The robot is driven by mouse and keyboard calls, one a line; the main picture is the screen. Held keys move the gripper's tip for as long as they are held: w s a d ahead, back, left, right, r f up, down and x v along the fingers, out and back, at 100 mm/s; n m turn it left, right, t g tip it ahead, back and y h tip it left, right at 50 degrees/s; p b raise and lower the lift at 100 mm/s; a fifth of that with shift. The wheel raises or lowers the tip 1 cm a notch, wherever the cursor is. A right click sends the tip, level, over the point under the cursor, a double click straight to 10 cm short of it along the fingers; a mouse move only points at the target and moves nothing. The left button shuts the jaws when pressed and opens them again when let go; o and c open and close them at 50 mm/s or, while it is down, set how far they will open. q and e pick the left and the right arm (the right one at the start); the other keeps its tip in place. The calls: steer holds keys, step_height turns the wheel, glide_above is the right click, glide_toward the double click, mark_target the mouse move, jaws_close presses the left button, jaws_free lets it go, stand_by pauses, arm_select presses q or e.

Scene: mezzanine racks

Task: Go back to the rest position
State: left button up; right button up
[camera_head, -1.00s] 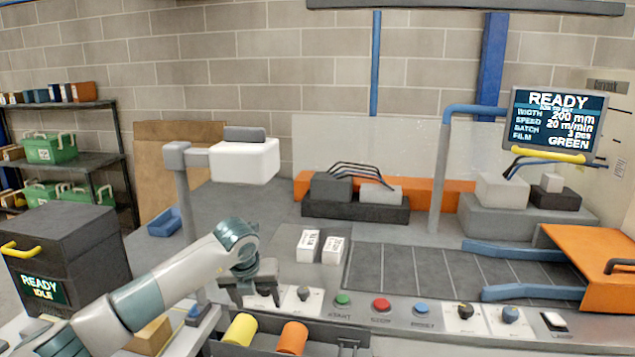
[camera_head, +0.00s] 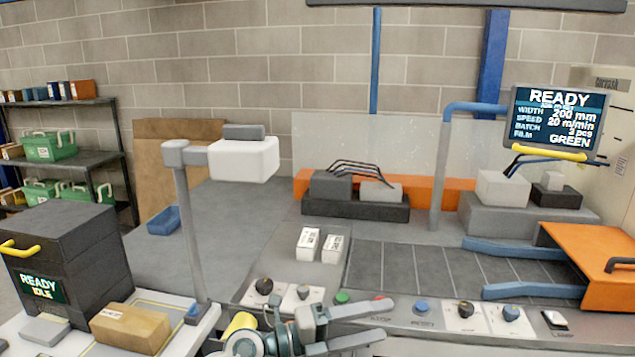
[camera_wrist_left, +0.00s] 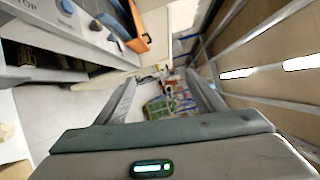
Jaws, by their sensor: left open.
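My left gripper (camera_head: 387,320) is low at the front of the machine in the head view, its two grey fingers pointing right and spread apart. It is in front of the control panel (camera_head: 440,318) and partly covers its buttons. Nothing is between the fingers in the left wrist view (camera_wrist_left: 163,92), where they reach away from the camera over distant floor and shelving. The yellow film roll (camera_head: 240,324) is partly hidden behind my left wrist. My right gripper is not in view.
Two white boxes (camera_head: 308,244) stand on the machine top left of the dark conveyor (camera_head: 415,268). A brown box (camera_head: 131,327) lies on the left table beside a lamp-like post (camera_head: 189,235). An orange guard (camera_head: 590,255) is at right. The screen (camera_head: 553,120) reads READY.

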arm_select(q)
steer(key=w+a+r+n+t+y, duration=0.1)
steer(key=a+r+n+t+y, duration=0.15)
steer(key=a+n+t, duration=0.55)
steer(key=a+r+n+t+y, duration=0.1)
steer(key=a+n+t+y, duration=0.3)
steer(key=a+n+t, duration=0.5)
steer(key=s+a+f+n+g+y, duration=0.35)
steer(key=a+f+n+y, duration=0.3)
steer(key=f, duration=0.35)
steer(key=s+a+f+n+g+y, duration=0.3)
steer(key=s+a+f+n+y, duration=0.1)
steer(key=a+f+n+y, duration=0.35)
steer(key=s+a+f+n+g+h, duration=0.1)
steer(key=s+f+g+h, duration=0.1)
steer(key=s+f+g, duration=0.9)
steer(key=s+a+f+n+g+h, duration=0.1)
steer(key=s+f, duration=0.5)
steer(key=s, duration=1.2)
step_height(320, 180, down, 30)
steer(key=r+g, duration=0.1)
steer(key=s+a+f+g, duration=0.1)
steer(key=s+a+f, duration=0.2)
steer(key=s+f, duration=1.4)
steer(key=shift+s+f, duration=0.25)
steer(key=shift+s, duration=0.45)
